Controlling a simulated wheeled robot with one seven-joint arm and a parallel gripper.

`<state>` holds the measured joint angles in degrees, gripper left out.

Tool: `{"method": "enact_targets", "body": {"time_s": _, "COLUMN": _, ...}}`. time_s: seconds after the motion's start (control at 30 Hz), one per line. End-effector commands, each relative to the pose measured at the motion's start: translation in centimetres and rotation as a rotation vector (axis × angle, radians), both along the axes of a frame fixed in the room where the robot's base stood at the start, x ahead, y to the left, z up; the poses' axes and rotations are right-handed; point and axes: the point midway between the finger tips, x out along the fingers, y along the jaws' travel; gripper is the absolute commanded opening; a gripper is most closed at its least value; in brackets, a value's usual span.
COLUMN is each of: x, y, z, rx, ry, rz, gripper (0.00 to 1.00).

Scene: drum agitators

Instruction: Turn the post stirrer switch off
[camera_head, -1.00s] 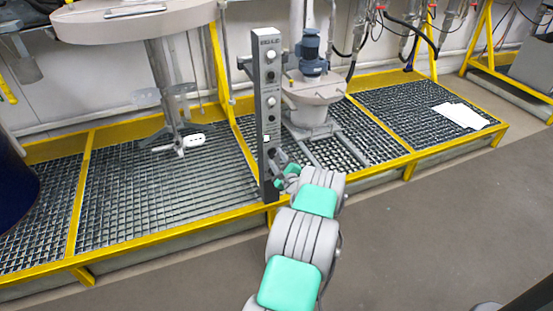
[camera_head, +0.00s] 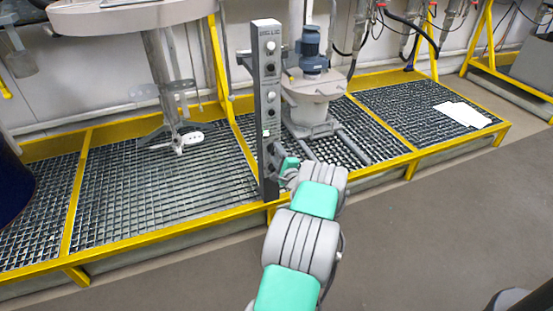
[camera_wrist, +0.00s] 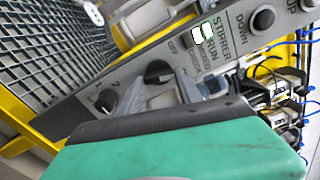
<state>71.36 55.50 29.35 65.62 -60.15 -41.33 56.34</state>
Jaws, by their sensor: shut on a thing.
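The grey control post (camera_head: 268,125) stands upright at the front edge of the grated platform, with buttons and knobs down its face. The wrist view shows its panel (camera_wrist: 128,72) tilted, with a "STIRRER RUN" label beside a lit white-green lamp (camera_wrist: 202,33). The black stirrer switch (camera_wrist: 157,72) is a rotary knob beside an "OFF" marking. My gripper (camera_wrist: 175,88) is shut on this knob, and its fingers partly cover it. In the head view my gripper (camera_head: 281,164) is at the lower part of the post. The knob's exact pointing direction is hard to read.
Another black knob (camera_wrist: 105,100) marked 1 and 2 and a "DOWN" button (camera_wrist: 263,19) sit close by on the panel. A stirrer shaft (camera_head: 165,85) hangs left of the post; a blue motor (camera_head: 311,50) stands behind. The floor (camera_head: 430,230) in front is clear.

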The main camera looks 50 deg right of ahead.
Motion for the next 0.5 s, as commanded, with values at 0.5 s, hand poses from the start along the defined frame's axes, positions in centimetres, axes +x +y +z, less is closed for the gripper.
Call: {"method": "enact_targets", "body": {"time_s": 0.5, "x": 0.02, "y": 0.04, "z": -0.21, "rx": -0.422, "ry": 0.251, "rz": 0.001, "gripper": 0.01}}
